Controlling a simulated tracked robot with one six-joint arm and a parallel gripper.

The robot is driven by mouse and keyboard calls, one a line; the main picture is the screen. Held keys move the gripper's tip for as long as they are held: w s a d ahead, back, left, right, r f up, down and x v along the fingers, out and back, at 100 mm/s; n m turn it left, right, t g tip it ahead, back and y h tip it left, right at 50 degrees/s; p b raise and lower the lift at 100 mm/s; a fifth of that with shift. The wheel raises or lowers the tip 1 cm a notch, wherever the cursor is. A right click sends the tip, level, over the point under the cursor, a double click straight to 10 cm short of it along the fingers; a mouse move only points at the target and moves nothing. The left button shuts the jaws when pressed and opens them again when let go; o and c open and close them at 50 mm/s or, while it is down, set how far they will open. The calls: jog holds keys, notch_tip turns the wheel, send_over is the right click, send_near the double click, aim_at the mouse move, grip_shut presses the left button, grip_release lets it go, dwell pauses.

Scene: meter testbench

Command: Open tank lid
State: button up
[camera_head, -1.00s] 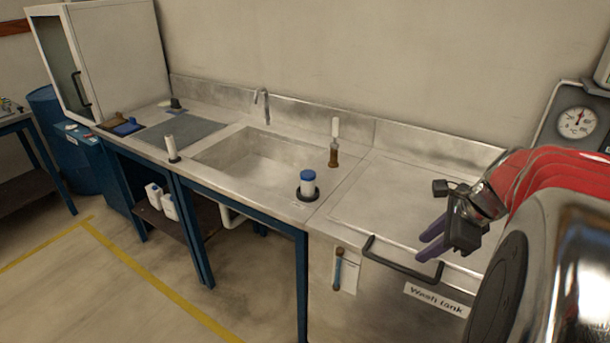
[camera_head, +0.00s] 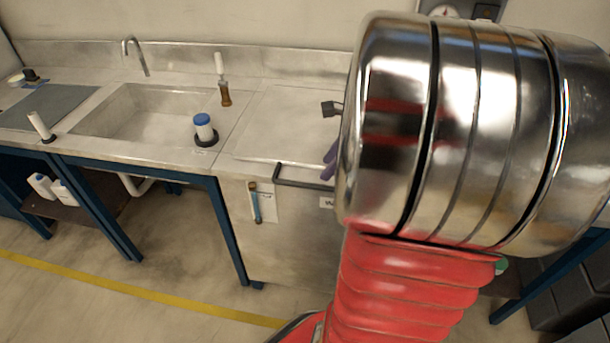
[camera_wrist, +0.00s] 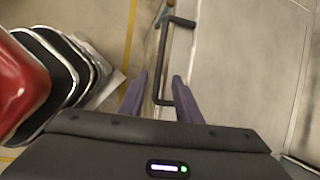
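The wash tank lid (camera_head: 280,122) is a flat steel panel in the bench top, lying level. Its dark bar handle (camera_head: 302,182) runs along the front edge. In the wrist view the handle (camera_wrist: 161,65) stands upright in the picture beside the pale lid (camera_wrist: 245,65). My gripper (camera_wrist: 158,90) is open, with two purple fingers apart. The near end of the handle shows between the fingertips, but I cannot tell whether it is at their depth. In the head view only part of a purple finger shows beside the lid; my arm hides the rest.
A sink (camera_head: 150,115) lies left of the lid. A blue tube (camera_head: 255,203) hangs on the tank front. The floor before the bench looks clear.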

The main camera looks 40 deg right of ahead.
aim_at(311, 186)
jog(key=x, duration=0.9)
jog(key=shift+w+f, duration=0.1)
jog(key=shift+f, duration=0.15)
jog(key=shift+c, duration=0.5)
grip_shut()
jog(key=shift+a, duration=0.3)
jog(key=shift+d+r, duration=0.1)
